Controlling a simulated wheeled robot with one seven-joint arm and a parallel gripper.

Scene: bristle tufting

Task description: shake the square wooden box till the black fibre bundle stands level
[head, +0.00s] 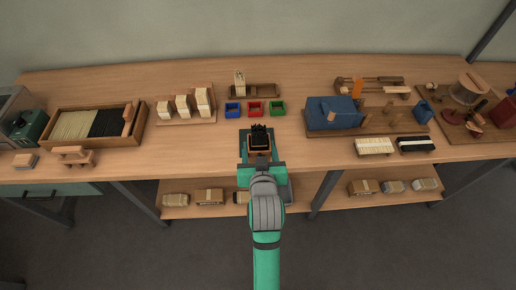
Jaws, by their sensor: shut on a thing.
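The square wooden box (259,151) is at the front middle of the workbench, over a dark mat (246,133). The black fibre bundle (259,134) stands upright in it, and its top looks uneven. My gripper (260,161) reaches in from the front and is shut on the box at its near side. The fingers are small in this view and partly hidden by my wrist. I cannot tell whether the box touches the mat.
Blue, red and green small trays (255,108) stand behind the box. A fibre tray (96,126) and wooden blocks (185,104) are at the left. A blue machine (333,112) and brushes (374,146) are at the right. Bench is clear either side of the mat.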

